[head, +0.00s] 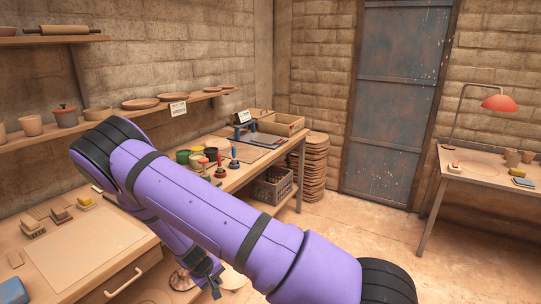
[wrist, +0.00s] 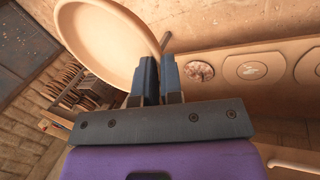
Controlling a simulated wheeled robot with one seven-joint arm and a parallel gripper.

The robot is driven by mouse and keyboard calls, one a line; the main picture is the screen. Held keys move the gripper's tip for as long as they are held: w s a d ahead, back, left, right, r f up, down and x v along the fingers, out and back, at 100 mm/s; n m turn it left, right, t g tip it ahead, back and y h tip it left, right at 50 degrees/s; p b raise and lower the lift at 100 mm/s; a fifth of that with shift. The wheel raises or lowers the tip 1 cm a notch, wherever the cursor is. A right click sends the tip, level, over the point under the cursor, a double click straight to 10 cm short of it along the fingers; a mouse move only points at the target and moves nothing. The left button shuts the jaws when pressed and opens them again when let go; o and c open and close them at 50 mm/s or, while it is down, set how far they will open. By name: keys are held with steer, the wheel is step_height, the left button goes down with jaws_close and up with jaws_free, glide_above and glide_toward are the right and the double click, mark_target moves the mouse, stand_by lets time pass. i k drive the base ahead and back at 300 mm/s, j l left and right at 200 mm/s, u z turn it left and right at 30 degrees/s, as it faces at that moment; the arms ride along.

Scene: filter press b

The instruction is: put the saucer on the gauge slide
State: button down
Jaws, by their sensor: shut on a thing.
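The saucer (wrist: 95,35) is a pale, round, shallow dish, large at the upper left of the wrist view. My gripper (wrist: 160,78) is shut on its rim and holds it tilted to the picture. In the head view my gripper (head: 213,285) points down at the bottom middle, and part of a pale dish (head: 234,279) shows beside it. A long pale board with round places (wrist: 253,68), which looks like the gauge slide, lies right of the fingers in the wrist view. One place holds a brown speckled disc (wrist: 200,71). The board is mostly hidden in the head view.
A bench with a drawer (head: 125,281) stands at the lower left, with several small blocks on it. A long worktable (head: 262,160) with pots and tools runs along the wall. A lamp table (head: 480,180) stands at the right. The floor between is clear.

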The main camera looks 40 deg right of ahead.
mark_target(267, 139)
steer(key=i+l, duration=0.2)
steer(key=l, duration=0.3)
steer(key=i+l, duration=0.15)
steer(key=l, duration=0.4)
steer(key=i+l, duration=0.2)
steer(key=l, duration=0.3)
steer(key=i+l, duration=0.15)
steer(key=l, duration=0.35)
steer(key=i+l, duration=0.2)
steer(key=l, duration=0.3)
steer(key=i+l, duration=0.15)
steer(key=l, duration=0.4)
steer(key=i+l, duration=0.2)
steer(key=l, duration=0.3)
steer(key=i+l, duration=0.15)
steer(key=l, duration=0.35)
